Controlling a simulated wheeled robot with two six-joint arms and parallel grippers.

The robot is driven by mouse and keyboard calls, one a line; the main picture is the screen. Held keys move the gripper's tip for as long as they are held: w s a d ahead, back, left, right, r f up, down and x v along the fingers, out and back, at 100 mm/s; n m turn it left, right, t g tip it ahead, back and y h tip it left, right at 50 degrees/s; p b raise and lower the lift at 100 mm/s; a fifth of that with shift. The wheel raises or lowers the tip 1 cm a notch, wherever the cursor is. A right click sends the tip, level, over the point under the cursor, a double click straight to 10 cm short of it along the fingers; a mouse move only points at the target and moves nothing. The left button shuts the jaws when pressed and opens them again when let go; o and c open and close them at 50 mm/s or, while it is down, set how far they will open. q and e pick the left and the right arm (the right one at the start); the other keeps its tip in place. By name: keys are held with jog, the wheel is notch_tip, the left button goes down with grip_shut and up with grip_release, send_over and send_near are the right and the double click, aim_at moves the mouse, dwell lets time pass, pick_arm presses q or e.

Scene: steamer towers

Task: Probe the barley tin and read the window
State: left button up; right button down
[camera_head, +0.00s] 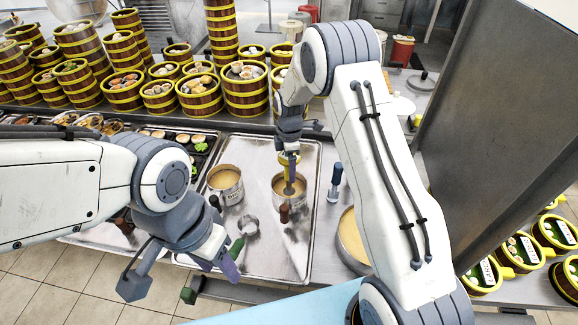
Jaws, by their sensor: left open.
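Two metal tins of tan contents stand on the steel tray: a left tin (226,188) with dark lettering too small to read and a right tin (279,196). I cannot tell which is barley. My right gripper (289,163) points down over the right tin, at a yellow piece with a grey part reaching into the tin. Its fingers are too small and covered to judge. A brown handle (284,213) shows at that tin's front. My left gripper (183,277) is open and empty, in front of the tray's near left part. No readout window is legible.
A small metal ring (248,225) with a green handle (236,247) lies on the tray (270,259). A blue-handled tool (335,178) stands right of it. A large round pan (351,240) is partly behind my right arm. Steamer stacks (245,91) line the back.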

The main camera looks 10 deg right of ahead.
jog(key=shift+f+b, duration=0.85)
jog(key=shift+f, duration=0.5)
jog(key=shift+r, duration=0.1)
jog(key=shift+r+p, duration=0.45)
dwell(0.4)
jog(key=shift+r+p, duration=4.65)
jog(key=shift+r, duration=1.85)
